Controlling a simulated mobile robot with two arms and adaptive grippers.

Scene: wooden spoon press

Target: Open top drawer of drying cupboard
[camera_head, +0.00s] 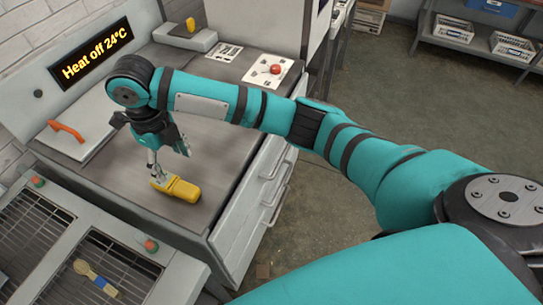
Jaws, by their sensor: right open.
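A light grey cabinet, which looks like the drying cupboard, stands under the dark worktop (115,195). Its drawer fronts (237,232) face right, with several bar handles stacked one above another. The top handle (274,166) shows just below my right arm. The drawers look closed, though the arm covers part of the cabinet. My right gripper (168,163) is open above the worktop, well left of the handles. One finger is close to a yellow tool (180,189) lying there; I cannot tell if they touch. My left gripper is not in view.
A "Heat off 24°C" display (92,54) stands behind the worktop. A panel with an orange handle (67,131) lies at left. A press with mesh grids and a wooden spoon (95,277) is at front left.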

